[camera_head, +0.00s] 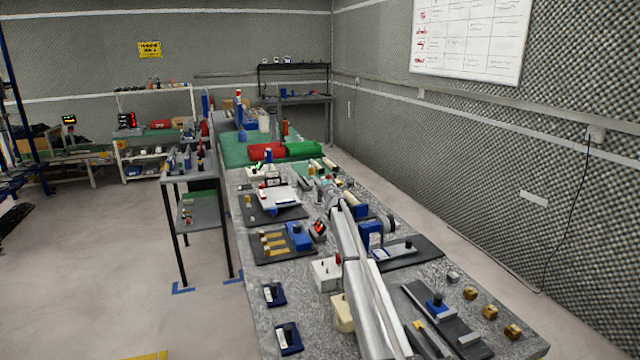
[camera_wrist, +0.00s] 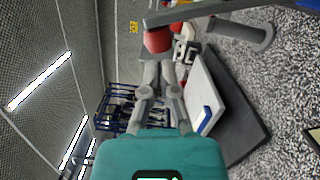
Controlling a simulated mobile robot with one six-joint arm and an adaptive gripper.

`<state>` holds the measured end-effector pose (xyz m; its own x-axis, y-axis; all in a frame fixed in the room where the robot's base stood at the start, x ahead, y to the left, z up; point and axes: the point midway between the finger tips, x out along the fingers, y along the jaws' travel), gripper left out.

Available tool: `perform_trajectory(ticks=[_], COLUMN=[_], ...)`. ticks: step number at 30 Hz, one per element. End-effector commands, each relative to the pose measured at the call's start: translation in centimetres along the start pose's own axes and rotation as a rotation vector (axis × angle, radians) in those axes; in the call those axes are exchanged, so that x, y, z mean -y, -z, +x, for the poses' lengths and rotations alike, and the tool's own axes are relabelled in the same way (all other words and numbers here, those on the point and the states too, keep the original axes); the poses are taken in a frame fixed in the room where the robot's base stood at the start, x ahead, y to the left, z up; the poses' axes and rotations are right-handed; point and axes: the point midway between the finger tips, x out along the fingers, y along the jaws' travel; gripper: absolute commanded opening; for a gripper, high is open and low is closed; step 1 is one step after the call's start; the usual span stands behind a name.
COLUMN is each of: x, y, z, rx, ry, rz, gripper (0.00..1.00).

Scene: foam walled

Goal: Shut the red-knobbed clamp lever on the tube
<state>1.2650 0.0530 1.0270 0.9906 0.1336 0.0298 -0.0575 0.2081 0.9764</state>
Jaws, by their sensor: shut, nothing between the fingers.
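In the wrist view, the red knob (camera_wrist: 158,40) is at the top middle, on the end of a grey lever bar (camera_wrist: 205,10) that runs off to the right. A grey cylinder with a flanged end (camera_wrist: 240,33) lies below the bar; I cannot tell whether it is the tube. My gripper (camera_wrist: 165,58) is shut and empty, its fingertips close to the knob's underside; contact is unclear. In the head view, the knob and my fingertips are too small to make out among the bench items.
A white plate with a blue handle (camera_wrist: 200,98) lies on a dark mat (camera_wrist: 248,140) beside my fingers. In the head view, the speckled bench (camera_head: 250,330) is crowded with fixtures. A blue block (camera_head: 300,237) and a white box (camera_head: 326,274) stand near the middle.

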Motion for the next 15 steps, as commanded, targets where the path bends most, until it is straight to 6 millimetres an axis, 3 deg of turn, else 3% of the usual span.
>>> perform_trajectory(ticks=[9, 15], x=[-0.1, -0.8], y=[0.0, -1.1], z=[0.0, 0.2], rx=[-0.001, -0.001], ry=[0.000, 0.001], rz=[0.000, 0.000], gripper=[0.00, 0.00])
